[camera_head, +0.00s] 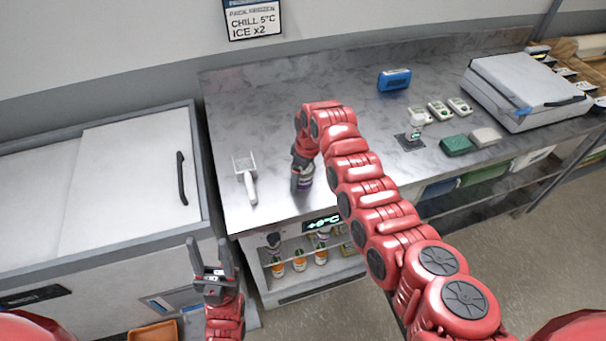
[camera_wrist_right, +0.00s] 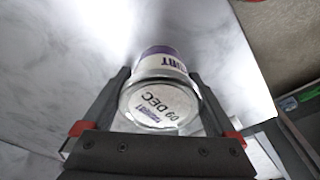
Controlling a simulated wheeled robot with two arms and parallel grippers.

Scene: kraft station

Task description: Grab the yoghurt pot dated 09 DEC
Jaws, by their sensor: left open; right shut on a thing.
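The yoghurt pot (camera_wrist_right: 158,98) is a small white and purple pot whose lid reads 09 DEC in the right wrist view. My right gripper (camera_wrist_right: 160,100) is shut on it, one finger on each side. In the head view the pot (camera_head: 305,183) shows purple and white below my right gripper (camera_head: 302,172), over the front part of the metal counter near its front edge. I cannot tell whether its base touches the counter. My left gripper (camera_head: 211,262) is open and empty, in front of the white chest freezer and left of the fridge.
A white-handled scoop (camera_head: 248,182) lies on the counter (camera_head: 235,118) left of the pot. A small fridge (camera_head: 300,290) with several bottles sits under the counter. A blue box (camera_head: 394,80), green and grey blocks and a large white appliance (camera_head: 525,88) stand to the right.

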